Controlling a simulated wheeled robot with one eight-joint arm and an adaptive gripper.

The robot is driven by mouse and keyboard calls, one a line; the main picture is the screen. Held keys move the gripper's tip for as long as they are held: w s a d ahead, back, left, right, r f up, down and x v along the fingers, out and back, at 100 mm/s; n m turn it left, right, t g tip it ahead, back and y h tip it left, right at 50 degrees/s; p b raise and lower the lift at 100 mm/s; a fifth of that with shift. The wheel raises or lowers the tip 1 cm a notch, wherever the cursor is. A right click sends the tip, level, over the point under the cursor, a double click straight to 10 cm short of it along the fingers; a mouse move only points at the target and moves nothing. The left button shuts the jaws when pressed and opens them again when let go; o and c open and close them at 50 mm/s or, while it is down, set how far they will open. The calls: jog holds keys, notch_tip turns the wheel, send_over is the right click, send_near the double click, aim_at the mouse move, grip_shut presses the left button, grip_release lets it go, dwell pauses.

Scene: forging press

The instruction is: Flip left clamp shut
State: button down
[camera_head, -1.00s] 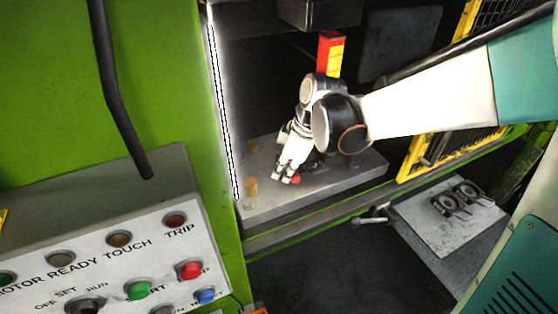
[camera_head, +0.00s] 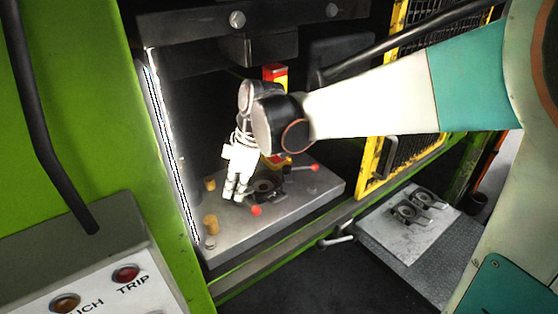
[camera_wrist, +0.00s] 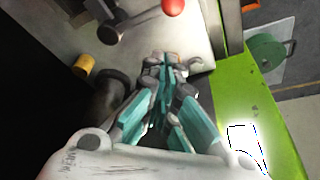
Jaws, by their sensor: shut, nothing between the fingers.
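The left clamp shows mainly as a red knob (camera_head: 256,211) on a lever, low at the front of the grey press bed (camera_head: 225,240). In the wrist view a red knob (camera_wrist: 172,7) on a metal rod is at the top edge; I cannot tell which clamp it belongs to. A second red-knobbed lever (camera_head: 314,168) points right. My gripper (camera_head: 237,195) points down over the bed, just left of and slightly above the front knob, apart from it in the picture. Its teal fingers (camera_wrist: 168,65) are together and hold nothing. The dark round die (camera_head: 265,186) is partly hidden.
Brass pins (camera_head: 211,224) stand on the bed's left side. A red and yellow block (camera_head: 275,75) is behind my wrist. A yellow guard (camera_head: 385,155) stands right. A plate with two dark round parts (camera_head: 405,212) lies outside the press. The green frame (camera_head: 150,170) borders the left.

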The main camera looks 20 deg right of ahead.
jog(key=v, duration=0.3)
jog(key=shift+s+a+r, duration=0.15)
jog(key=shift+a+r, duration=0.05)
jog(key=shift+r, duration=0.15)
jog(key=s+d+f+m+t+h+b, duration=0.1)
jog(key=s+d+f+m+t+b, duration=0.2)
jog(key=s+d+f+m+b, duration=0.2)
jog(key=s+d+f+m+t+h+b, duration=0.2)
jog(key=s+d+f+m+b, duration=0.3)
jog(key=s+f+m+b, duration=0.3)
jog(key=s+f+b, duration=0.3)
jog(key=f+b, duration=0.2)
jog(key=f, duration=0.1)
jog(key=shift+m+t+b, duration=0.3)
jog(key=shift+t, duration=0.1)
